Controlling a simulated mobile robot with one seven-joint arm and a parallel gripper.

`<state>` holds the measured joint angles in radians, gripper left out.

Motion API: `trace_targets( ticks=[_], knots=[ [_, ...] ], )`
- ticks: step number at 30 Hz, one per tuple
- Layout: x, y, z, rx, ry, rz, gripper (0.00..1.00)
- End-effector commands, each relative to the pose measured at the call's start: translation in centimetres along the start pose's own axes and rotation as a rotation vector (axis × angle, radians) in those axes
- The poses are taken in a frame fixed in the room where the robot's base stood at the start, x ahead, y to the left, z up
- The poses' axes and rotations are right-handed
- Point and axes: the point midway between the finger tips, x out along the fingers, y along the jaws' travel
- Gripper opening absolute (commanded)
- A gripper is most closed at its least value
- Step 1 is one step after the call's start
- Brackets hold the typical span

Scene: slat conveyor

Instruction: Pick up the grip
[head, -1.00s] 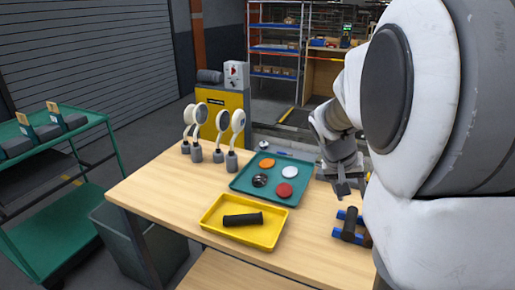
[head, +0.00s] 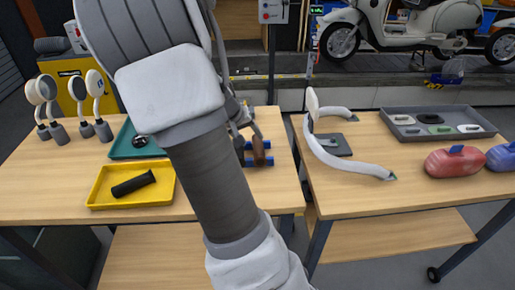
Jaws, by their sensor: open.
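A black ribbed grip (head: 133,184) lies slantwise in the yellow tray (head: 103,203) on the left workbench. A blue holder (head: 263,161) farther right carries a brown grip (head: 258,151) and a dark piece beside it, partly hidden by my arm. My gripper (head: 247,133) shows small behind my forearm, open, pointing down near the blue holder. Whether it touches anything there I cannot tell.
A teal tray (head: 118,151) is partly covered by my arm. Round mirrors (head: 96,84) stand at the left. The right bench holds a curved white handlebar part (head: 345,165), a grey tray (head: 398,112) and a red tank (head: 455,162). A scooter (head: 420,25) stands behind.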

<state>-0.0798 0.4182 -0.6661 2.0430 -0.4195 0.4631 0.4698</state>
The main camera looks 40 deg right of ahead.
Motion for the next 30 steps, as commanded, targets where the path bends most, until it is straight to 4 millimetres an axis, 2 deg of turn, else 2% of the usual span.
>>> trace_targets(
  ticks=[12, 30],
  knots=[
    [4.9, 0.2, 0.3, 0.001, -0.002, 0.002, 0.55],
    [5.4, 0.0, 0.3, 0.0, 0.0, 0.0, 0.55]
  ],
)
